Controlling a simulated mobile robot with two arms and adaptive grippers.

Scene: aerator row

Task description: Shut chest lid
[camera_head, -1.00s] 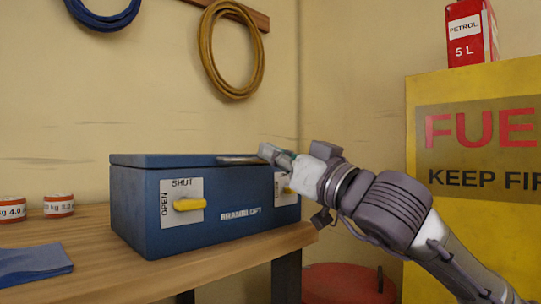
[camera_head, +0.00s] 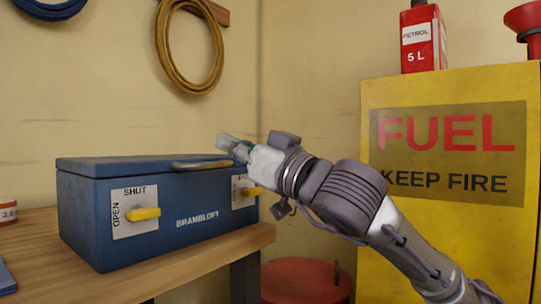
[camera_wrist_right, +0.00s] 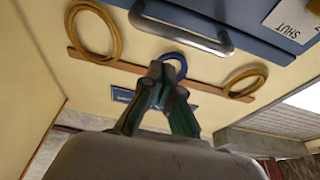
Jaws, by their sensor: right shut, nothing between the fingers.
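The blue chest (camera_head: 190,228) stands on the wooden bench. Its lid (camera_head: 110,165) looks down on the body, with a seam along the front. A grey bar handle (camera_head: 195,164) is at the lid's front edge; it also shows at the top of the right wrist view (camera_wrist_right: 185,32). Two yellow levers on OPEN/SHUT plates, a left one (camera_head: 143,214) and a right one (camera_head: 254,191), lie about level. My right gripper (camera_head: 226,143) is shut and empty, just above the handle's right end, apparently apart from it. My left gripper is out of view.
The bench top (camera_head: 160,270) has bare room before the chest. A yellow FUEL cabinet (camera_head: 440,240) with a red petrol can (camera_head: 423,40) stands at right. A red drum (camera_head: 305,280) is on the floor. A hose coil (camera_head: 190,45) hangs behind.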

